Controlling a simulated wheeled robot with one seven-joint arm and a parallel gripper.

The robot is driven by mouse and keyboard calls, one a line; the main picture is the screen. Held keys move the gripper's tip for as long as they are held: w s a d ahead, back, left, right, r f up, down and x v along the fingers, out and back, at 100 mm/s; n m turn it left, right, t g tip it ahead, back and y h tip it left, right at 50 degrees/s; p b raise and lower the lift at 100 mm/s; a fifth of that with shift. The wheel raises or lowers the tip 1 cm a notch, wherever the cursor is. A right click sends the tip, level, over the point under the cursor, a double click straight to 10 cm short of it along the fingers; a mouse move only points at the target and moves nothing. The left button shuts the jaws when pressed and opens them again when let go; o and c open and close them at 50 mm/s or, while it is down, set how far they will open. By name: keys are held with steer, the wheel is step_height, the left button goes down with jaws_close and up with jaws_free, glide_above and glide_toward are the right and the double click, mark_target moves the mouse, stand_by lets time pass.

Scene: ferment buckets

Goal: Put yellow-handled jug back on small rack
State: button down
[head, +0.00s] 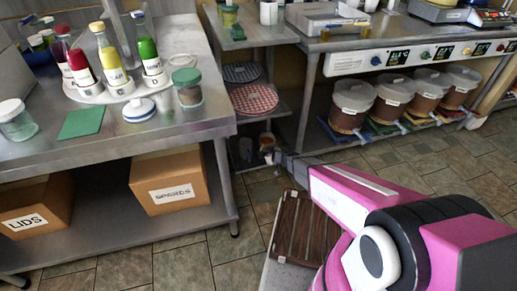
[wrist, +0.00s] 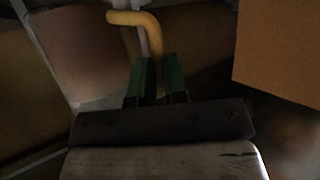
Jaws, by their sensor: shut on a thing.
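The yellow handle (wrist: 150,30) of the jug rises between the green fingertips of my gripper (wrist: 155,80) in the wrist view. My gripper is shut on this handle. The rest of the jug is dark and hard to make out there. In the head view my gripper (head: 279,158) reaches low, beside the shelving under the middle table. I cannot clearly make out the small rack in either view.
A cardboard box marked SPARES (head: 169,180) and one marked LIDS (head: 37,205) sit under the left steel table (head: 190,130). Lidded buckets (head: 352,104) stand at right on a low shelf. Plates with checked covers (head: 254,99) lie on a shelf above my gripper. Tiled floor (head: 215,255) is open in front.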

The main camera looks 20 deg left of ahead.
steer(key=shift+w+a+f, duration=0.55)
steer(key=shift+w+f, duration=1.3)
steer(key=shift+w, duration=0.1)
steer(key=shift+w+a+f, duration=0.5)
steer(key=shift+w+f, duration=1.3)
steer(key=shift+w, duration=0.1)
steer(key=shift+w+a+f, duration=0.55)
steer(key=shift+w+f, duration=1.3)
steer(key=shift+w, duration=0.1)
steer(key=shift+f, duration=0.1)
steer(key=c, duration=1.1)
jaws_free()
